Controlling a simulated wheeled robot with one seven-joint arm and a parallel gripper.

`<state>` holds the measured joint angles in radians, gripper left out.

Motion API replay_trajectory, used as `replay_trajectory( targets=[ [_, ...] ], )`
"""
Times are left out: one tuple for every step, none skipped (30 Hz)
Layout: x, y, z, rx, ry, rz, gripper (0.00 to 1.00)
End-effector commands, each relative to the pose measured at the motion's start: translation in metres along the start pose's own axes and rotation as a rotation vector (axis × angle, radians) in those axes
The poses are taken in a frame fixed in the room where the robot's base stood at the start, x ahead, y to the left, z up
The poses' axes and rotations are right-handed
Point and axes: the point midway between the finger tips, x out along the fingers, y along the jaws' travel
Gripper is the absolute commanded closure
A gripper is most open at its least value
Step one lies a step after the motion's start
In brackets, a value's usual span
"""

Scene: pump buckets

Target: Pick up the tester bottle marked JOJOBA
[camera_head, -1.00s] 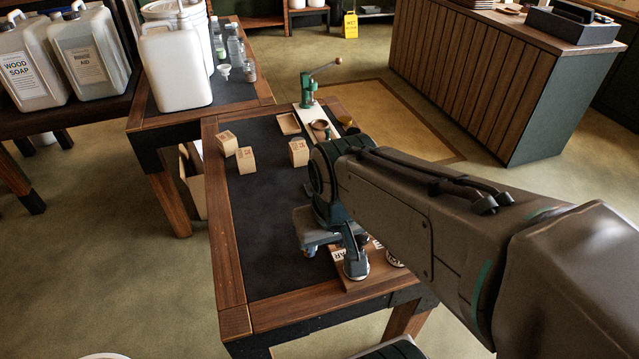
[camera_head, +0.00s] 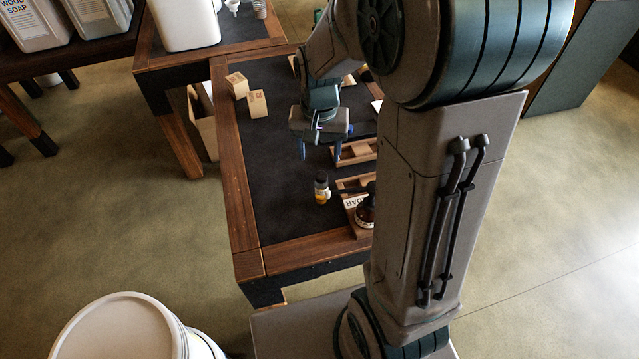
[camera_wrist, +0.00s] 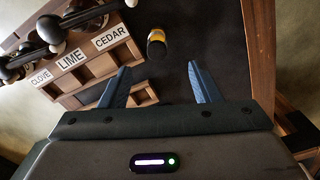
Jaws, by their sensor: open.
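A small bottle (camera_head: 321,190) with a dark cap and a yellow-orange band stands alone on the dark table top, left of the labelled rack. Its marking cannot be read, so I cannot tell whether it says JOJOBA. It also shows in the wrist view (camera_wrist: 157,42), beyond and between my fingertips. My gripper (camera_head: 320,152) is open and empty, pointing down above the table, on the far side of the bottle in the head view. In the wrist view my gripper (camera_wrist: 158,68) has two blue fingers spread apart, with nothing between them.
A wooden rack (camera_wrist: 112,62) carries CLOVE, LIME and CEDAR labels, with dark-topped bottles (camera_wrist: 50,30) along it. Small boxes (camera_head: 257,104) stand on the table's far left. A white bucket (camera_head: 120,330) is at the lower left.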

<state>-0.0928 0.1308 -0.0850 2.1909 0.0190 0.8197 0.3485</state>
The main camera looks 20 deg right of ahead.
Motion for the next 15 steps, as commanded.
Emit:
replay_trajectory(
  targets=[
    [0.01, 0.0, 0.001, 0.0, -0.005, 0.002, 0.43],
    [0.016, 0.0, 0.001, -0.001, -0.005, 0.003, 0.43],
    [0.025, 0.001, 0.002, -0.002, -0.006, 0.003, 0.43],
    [0.031, 0.0, 0.001, -0.002, -0.006, 0.003, 0.43],
    [0.037, 0.001, 0.001, -0.003, -0.006, 0.003, 0.43],
    [0.045, 0.001, 0.001, -0.003, -0.005, 0.003, 0.43],
    [0.051, 0.001, 0.001, -0.003, -0.005, 0.003, 0.43],
    [0.056, 0.001, 0.001, -0.003, -0.005, 0.003, 0.43],
    [0.061, 0.0, 0.001, -0.003, -0.004, 0.002, 0.43],
    [0.065, 0.0, 0.001, -0.003, -0.004, 0.002, 0.43],
    [0.068, 0.0, 0.001, -0.003, -0.003, 0.001, 0.43],
    [0.071, 0.0, 0.001, -0.003, -0.002, 0.001, 0.43],
    [0.072, 0.0, 0.001, -0.003, -0.001, 0.0, 0.43],
    [0.074, 0.0, 0.001, -0.003, -0.001, 0.0, 0.43],
    [0.075, 0.0, 0.001, -0.003, -0.001, 0.0, 0.43]
  ],
)
